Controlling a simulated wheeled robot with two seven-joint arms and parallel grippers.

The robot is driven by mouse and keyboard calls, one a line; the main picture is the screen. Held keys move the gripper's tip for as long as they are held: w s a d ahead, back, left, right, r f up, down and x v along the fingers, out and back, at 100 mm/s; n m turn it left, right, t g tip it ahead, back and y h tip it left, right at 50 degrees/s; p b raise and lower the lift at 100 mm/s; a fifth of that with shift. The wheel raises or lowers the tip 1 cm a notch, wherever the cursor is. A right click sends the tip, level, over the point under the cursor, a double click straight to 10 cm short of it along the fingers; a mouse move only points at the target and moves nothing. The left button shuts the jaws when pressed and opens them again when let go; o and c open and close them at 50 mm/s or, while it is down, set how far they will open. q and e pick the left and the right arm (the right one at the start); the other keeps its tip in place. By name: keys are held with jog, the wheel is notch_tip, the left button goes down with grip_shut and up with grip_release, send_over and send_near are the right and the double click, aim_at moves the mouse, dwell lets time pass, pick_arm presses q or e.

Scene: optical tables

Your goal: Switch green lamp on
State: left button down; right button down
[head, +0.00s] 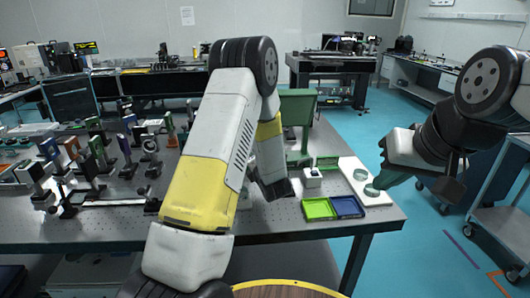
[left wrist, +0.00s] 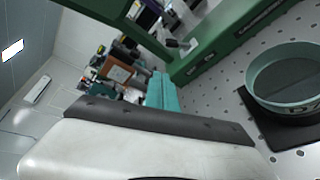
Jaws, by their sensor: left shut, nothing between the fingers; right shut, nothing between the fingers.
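The green lamp (head: 297,108) stands toward the right of the optical table, with a flat green head on a post; no glow shows on the side facing me. In the left wrist view, a green bar and slotted green body (left wrist: 215,45), apparently parts of the lamp, are close by. My left gripper (left wrist: 160,92) has its teal fingers together and empty, beside that green body. In the head view, my left arm hides its fingers. My right gripper (head: 377,184) is shut and empty, over the right edge of the table by a white board.
A green and a blue tray (head: 347,207) lie at the table's front right. A small white box (head: 312,178) stands behind them. The white board (head: 352,167) carries round dishes. A round dish (left wrist: 290,75) shows near my left gripper. Optical mounts (head: 98,150) crowd the left.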

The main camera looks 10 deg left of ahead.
pick_arm(q)
jog(key=shift+s+f+n+t+y, duration=0.15)
jog(key=shift+s+f+n+y, duration=0.15)
jog(key=shift+f, duration=0.2)
jog(key=shift+s+f+n+t+y, duration=0.15)
jog(key=shift+f+n+y, duration=0.15)
jog(key=shift+f+n, duration=0.15)
jog(key=shift+a, duration=0.1)
jog(key=x, duration=1)
jog(key=shift+w+a+f, duration=0.1)
jog(key=shift+w+f, duration=0.05)
jog(key=d, duration=0.1)
jog(key=d+r, duration=0.1)
jog(key=shift+w+d+r, duration=0.15)
jog(key=shift+d+r, duration=0.1)
jog(key=shift+d, duration=0.05)
jog(key=shift+w+d+r, duration=0.15)
jog(key=shift+d+r, duration=0.15)
jog(key=shift+d, duration=0.2)
jog(key=shift+r, duration=0.1)
jog(key=shift+w+d+r, duration=0.2)
jog(key=shift+d+r, duration=0.2)
jog(key=shift+d, duration=0.25)
